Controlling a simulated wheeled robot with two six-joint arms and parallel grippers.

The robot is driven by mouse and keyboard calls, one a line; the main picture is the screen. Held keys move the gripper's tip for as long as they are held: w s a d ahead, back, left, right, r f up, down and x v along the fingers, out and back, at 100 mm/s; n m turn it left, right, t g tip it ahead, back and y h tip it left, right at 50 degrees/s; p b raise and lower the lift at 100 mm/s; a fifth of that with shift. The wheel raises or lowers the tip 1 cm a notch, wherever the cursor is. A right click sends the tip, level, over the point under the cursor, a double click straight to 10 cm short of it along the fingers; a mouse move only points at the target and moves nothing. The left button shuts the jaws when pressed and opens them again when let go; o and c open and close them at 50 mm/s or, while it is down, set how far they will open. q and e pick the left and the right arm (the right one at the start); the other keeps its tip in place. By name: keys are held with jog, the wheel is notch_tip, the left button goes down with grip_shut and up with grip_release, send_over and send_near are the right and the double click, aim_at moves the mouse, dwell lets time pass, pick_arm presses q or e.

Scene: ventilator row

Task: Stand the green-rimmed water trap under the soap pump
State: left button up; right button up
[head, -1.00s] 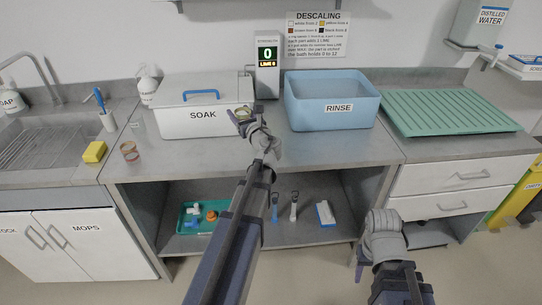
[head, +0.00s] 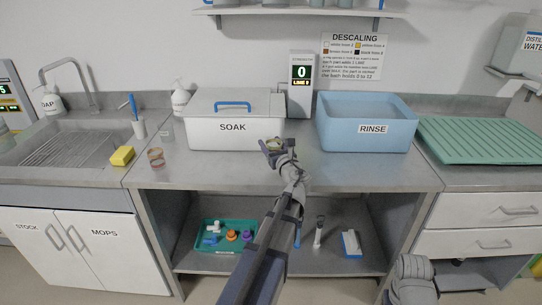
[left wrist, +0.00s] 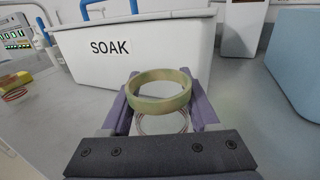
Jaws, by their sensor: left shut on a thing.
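My left gripper (head: 272,148) is shut on the green-rimmed water trap (head: 275,142), in front of the soak bin. In the left wrist view the trap's dull yellow-green rim (left wrist: 160,93) stands up between the two purple fingers (left wrist: 160,112); its clear body shows faintly below. I cannot tell whether its base touches the counter. The soap pump (head: 50,103), a white bottle with a partly readable label, is by the sink at far left. My right gripper is out of view; only a grey part of my right arm shows at lower right.
A brown-rimmed trap (head: 156,158), a clear cup (head: 166,130) and a yellow sponge (head: 122,156) sit on the counter between sink (head: 70,148) and soak bin (head: 238,132). A second white pump bottle (head: 180,100) stands behind. The blue rinse tub (head: 366,112) is to the right.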

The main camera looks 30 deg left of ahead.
aim_at(271, 151)
pick_arm(q)
jog(key=shift+f+b, duration=1.3)
jog(key=shift+f, duration=0.35)
jog(key=shift+f, duration=0.2)
jog(key=o, duration=1.3)
jog(key=shift+o, duration=0.2)
